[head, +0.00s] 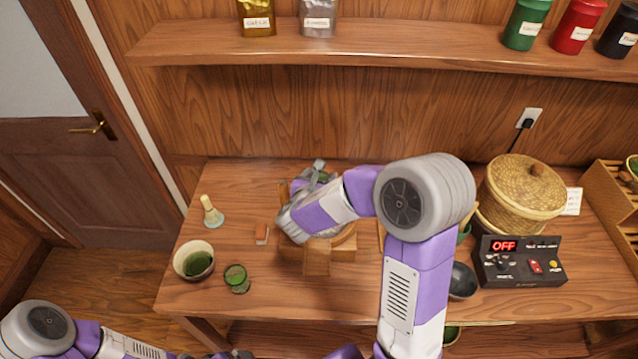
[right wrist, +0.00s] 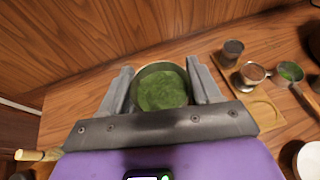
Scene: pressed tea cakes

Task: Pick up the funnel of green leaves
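The funnel of green leaves shows in the right wrist view as a round, dark-rimmed vessel (right wrist: 162,88) filled with green. It lies between the two fingers of my right gripper (right wrist: 160,78), and its rim reaches both of them. I cannot tell whether the fingers press on it. In the head view my right gripper (head: 318,180) is over the wooden press stand (head: 317,262) at the middle of the table and hides most of the funnel. My left arm is low at the left, and its gripper is not clearly seen.
A white bowl with green content (head: 193,261), a small green-filled glass (head: 237,279) and a whisk (head: 211,212) stand at the left. A woven steamer (head: 520,190) and control box (head: 519,262) reading OFF stand at the right. A shelf (head: 380,45) runs above.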

